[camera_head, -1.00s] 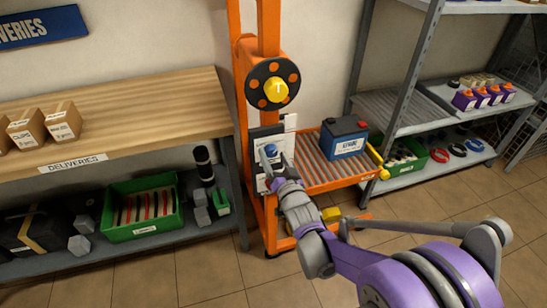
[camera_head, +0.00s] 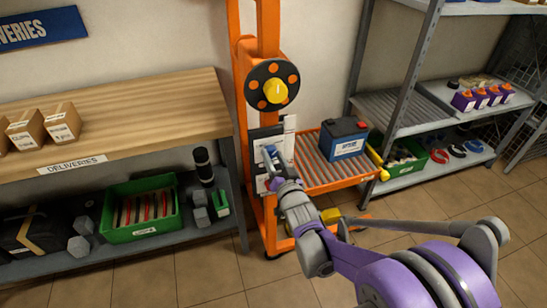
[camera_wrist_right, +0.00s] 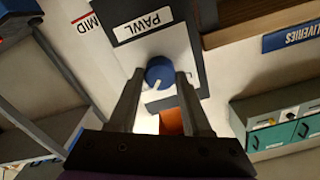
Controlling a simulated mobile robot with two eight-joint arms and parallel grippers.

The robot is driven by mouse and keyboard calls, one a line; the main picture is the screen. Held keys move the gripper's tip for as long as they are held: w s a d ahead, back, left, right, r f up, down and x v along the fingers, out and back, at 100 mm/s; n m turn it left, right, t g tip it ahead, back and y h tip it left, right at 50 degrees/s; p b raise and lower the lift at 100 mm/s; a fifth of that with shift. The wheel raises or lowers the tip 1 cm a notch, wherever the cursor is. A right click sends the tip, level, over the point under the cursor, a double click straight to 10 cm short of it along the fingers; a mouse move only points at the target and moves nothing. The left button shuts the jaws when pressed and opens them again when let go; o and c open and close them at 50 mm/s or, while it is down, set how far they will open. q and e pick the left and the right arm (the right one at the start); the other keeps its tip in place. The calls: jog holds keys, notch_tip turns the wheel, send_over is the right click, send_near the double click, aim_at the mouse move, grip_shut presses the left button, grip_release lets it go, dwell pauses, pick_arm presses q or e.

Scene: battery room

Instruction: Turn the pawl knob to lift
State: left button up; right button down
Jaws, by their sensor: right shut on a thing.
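The blue pawl knob (camera_wrist_right: 159,72) sits on a white plate labelled PAWL (camera_wrist_right: 143,30) in the right wrist view. A light pointer line on it points down and slightly left there. My right gripper (camera_wrist_right: 160,82) has one finger on each side of the knob and is shut on it. In the head view my right gripper (camera_head: 271,154) is at the panel on the orange lift's post (camera_head: 242,120), and its fingers largely cover the knob. My left gripper is not in view.
A black dial with a yellow knob (camera_head: 276,92) is above the panel. A battery (camera_head: 345,138) stands on the lift's roller platform (camera_head: 310,165). A wooden-topped bench (camera_head: 150,110) stands at left, grey shelving (camera_head: 400,110) at right. Tiled floor is clear in front.

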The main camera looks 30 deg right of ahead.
jog(key=shift+n, duration=0.3)
jog(key=n, duration=0.3)
jog(key=shift+n, duration=0.3)
jog(key=n, duration=0.4)
jog(key=shift+a+n+b, duration=0.1)
jog(key=shift+n+b, duration=0.2)
jog(key=n, duration=0.4)
jog(key=shift+b, duration=0.4)
jog(key=shift+n+b, duration=0.4)
jog(key=shift+n, duration=2.1)
jog(key=shift+c, duration=1.7)
grip_release()
jog(key=p+v, duration=0.1)
jog(key=v, duration=1)
jog(key=shift+p, duration=0.3)
